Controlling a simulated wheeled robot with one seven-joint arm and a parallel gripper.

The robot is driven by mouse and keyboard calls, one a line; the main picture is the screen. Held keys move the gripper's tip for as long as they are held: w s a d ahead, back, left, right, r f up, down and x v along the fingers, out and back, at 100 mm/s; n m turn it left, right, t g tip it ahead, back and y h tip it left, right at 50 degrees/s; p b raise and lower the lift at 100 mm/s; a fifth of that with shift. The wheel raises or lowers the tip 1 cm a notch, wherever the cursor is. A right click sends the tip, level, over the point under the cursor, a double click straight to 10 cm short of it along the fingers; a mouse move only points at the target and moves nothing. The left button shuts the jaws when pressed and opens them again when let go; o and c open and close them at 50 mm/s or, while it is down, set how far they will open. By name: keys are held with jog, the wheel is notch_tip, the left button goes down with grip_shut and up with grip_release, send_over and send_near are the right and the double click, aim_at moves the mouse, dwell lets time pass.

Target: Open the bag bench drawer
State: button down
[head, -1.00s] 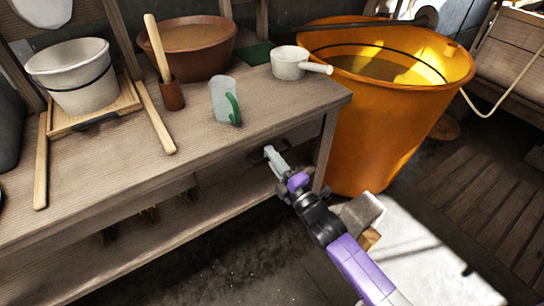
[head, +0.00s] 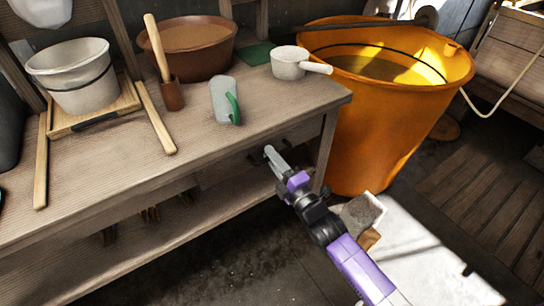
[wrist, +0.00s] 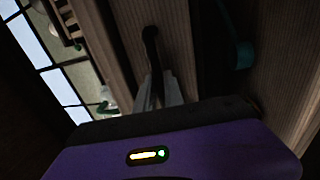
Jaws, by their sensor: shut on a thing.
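The wooden bench (head: 100,185) runs along the left of the head view. Its drawer lies under the top near the right end, in shadow and partly behind my gripper. My gripper (head: 270,155) is at the drawer front. In the wrist view its pale fingers (wrist: 160,92) are close together at a dark handle (wrist: 150,42) on a wooden face, and they are shut on it. The exact contact is dim. I cannot tell from these views how far the drawer stands out.
A grey-topped block (head: 362,213) lies on the floor near my arm.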

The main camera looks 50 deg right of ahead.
dwell(0.3)
jog(key=r+p+v, duration=0.1)
jog(key=r+v, duration=0.1)
jog(key=v, duration=0.9)
jog(key=r+p+v, duration=0.1)
jog(key=r+v, duration=0.1)
jog(key=v, duration=0.9)
jog(key=shift+s, duration=0.5)
jog(key=c, duration=1.7)
grip_release()
jog(key=shift+a, duration=0.1)
jog(key=shift+v, duration=3.9)
